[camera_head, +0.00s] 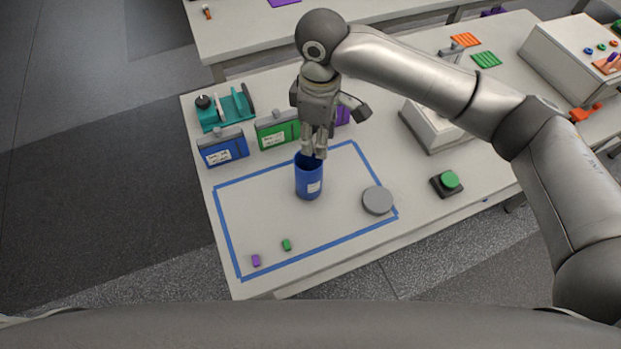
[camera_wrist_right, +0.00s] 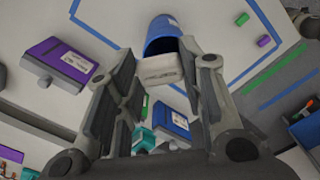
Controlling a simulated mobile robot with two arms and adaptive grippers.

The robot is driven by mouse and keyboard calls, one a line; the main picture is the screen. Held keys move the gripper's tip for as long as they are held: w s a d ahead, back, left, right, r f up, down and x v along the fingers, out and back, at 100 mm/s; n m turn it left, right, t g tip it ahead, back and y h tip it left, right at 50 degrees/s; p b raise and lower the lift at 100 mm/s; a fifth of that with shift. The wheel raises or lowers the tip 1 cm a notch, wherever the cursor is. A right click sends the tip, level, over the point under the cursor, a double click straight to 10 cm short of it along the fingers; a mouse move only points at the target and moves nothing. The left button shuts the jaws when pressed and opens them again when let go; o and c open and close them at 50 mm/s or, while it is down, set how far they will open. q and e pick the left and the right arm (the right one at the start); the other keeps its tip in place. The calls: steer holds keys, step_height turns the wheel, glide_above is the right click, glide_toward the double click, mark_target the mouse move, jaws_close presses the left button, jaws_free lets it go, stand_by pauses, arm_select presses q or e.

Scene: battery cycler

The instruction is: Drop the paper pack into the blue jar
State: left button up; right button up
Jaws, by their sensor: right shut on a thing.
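The blue jar (camera_head: 309,181) stands upright and open inside the blue tape outline on the table. My right gripper (camera_head: 314,152) is directly above the jar's mouth, pointing down. In the right wrist view, my right gripper (camera_wrist_right: 160,85) is shut on the white paper pack (camera_wrist_right: 159,69), which lies between its fingertips. There the blue jar (camera_wrist_right: 162,37) appears just beyond the pack, its dark opening partly covered by it. In the head view the pack is hard to make out against the fingers, and I cannot tell whether it reaches inside the rim. My left gripper is not in view.
A grey round lid (camera_head: 377,200) lies right of the jar, with a green button (camera_head: 449,180) farther right. Blue (camera_head: 223,149) and green (camera_head: 277,130) boxes stand behind. Small purple (camera_head: 256,260) and green (camera_head: 287,245) pieces lie in front. The tape area's left side is clear.

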steer(key=o, duration=0.8)
steer(key=shift+r, duration=0.1)
step_height(320, 180, up, 12)
steer(key=shift+f, duration=0.1)
steer(key=shift+s, duration=0.1)
stand_by(0.5)
